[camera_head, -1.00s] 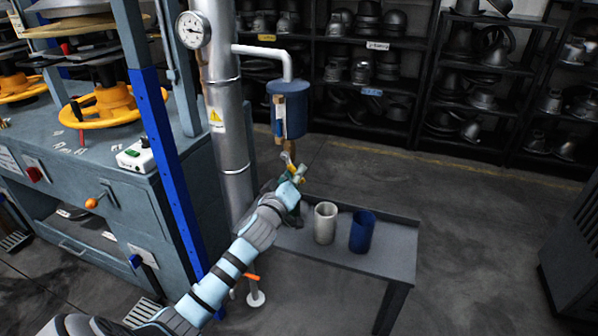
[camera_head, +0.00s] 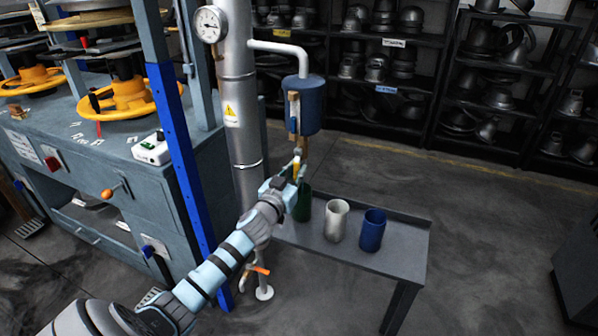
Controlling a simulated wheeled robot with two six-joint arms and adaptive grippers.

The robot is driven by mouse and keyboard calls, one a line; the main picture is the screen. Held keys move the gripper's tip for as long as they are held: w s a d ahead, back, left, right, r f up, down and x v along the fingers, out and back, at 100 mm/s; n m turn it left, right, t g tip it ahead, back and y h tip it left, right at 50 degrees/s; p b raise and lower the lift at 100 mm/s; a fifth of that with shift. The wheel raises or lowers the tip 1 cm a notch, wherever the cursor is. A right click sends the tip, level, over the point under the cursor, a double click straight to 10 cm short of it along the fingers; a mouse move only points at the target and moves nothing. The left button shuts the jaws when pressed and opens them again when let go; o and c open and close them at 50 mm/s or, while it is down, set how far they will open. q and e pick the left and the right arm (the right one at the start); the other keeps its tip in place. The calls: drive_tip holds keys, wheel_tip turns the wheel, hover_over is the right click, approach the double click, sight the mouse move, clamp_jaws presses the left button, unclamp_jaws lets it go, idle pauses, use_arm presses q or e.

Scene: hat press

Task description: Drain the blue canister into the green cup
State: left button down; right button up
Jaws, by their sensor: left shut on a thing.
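The blue canister (camera_head: 311,104) hangs from a white pipe beside a tall silver column, with a brass outlet (camera_head: 304,146) below it. My left gripper (camera_head: 297,168) is just under the canister, beside the outlet. It is shut on what looks like the yellow valve handle; the fingers hide most of it. The green cup (camera_head: 303,205) stands upright on the small grey table (camera_head: 402,262), below the outlet and partly hidden by my gripper. I cannot see into it or tell whether liquid flows. My right gripper is not in view.
A white cup (camera_head: 337,221) and a blue cup (camera_head: 372,231) stand to the right of the green cup. A blue post (camera_head: 178,160) and the press bench (camera_head: 95,190) are on the left. Dark shelves (camera_head: 400,85) line the back.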

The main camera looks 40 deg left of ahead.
use_arm(q)
drive_tip(key=shift+a, duration=0.1)
idle(0.4)
drive_tip(key=c, duration=1.6)
unclamp_jaws()
drive_tip(key=shift+o, duration=0.2)
drive_tip(key=shift+s, duration=0.3)
drive_tip(key=v, duration=1.1)
drive_tip(key=shift+s, duration=0.25)
